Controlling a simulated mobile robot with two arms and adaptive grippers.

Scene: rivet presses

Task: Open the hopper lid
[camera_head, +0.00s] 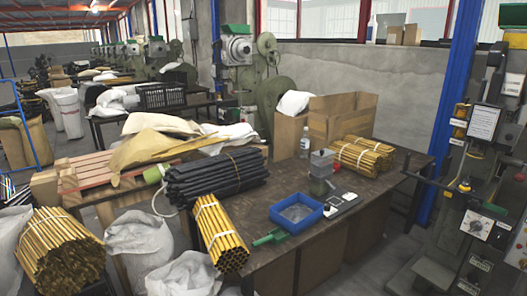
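No hopper lid can be made out with certainty. A tall grey press (480,190) stands at the right edge, cut off by the frame. A green part (514,9) sits at its top, partly outside the picture. I cannot tell whether this is the hopper or its lid, or whether it is open. Neither of my grippers is in view.
A work table (340,215) holds yellow rods (362,156), black rods (215,178), a blue tray (296,212) and cardboard boxes (340,115). White sacks (140,240) and a rod bundle (58,250) crowd the front left. Some floor shows between table and press.

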